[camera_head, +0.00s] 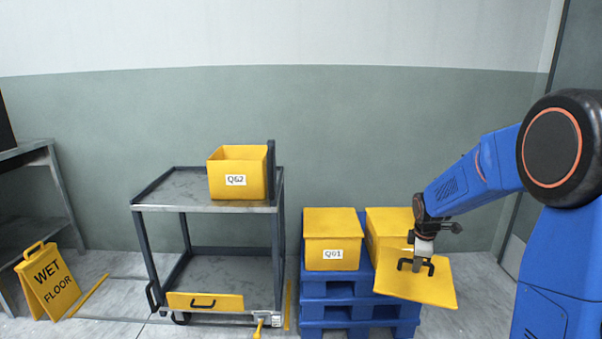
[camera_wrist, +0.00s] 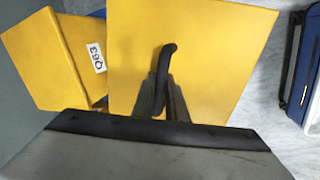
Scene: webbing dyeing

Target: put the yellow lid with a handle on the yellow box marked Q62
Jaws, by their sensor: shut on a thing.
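The yellow box marked Q62 (camera_head: 238,173) stands on the top shelf of the grey cart, its top open. The yellow lid (camera_head: 430,284) hangs from my gripper (camera_head: 417,264) at the right, in front of the blue pallets. My gripper is shut on the lid's black handle. In the wrist view the lid (camera_wrist: 190,50) fills the middle, and its dark handle (camera_wrist: 163,75) is between the fingers (camera_wrist: 166,95). My gripper is well to the right of and lower than the box Q62.
A box marked Q61 (camera_head: 333,240) and another yellow box (camera_head: 385,228), marked Q63 in the wrist view (camera_wrist: 72,60), stand on the blue pallets (camera_head: 340,312). The cart (camera_head: 180,190) has a dark upright at its right end. A wet floor sign (camera_head: 49,282) stands at left.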

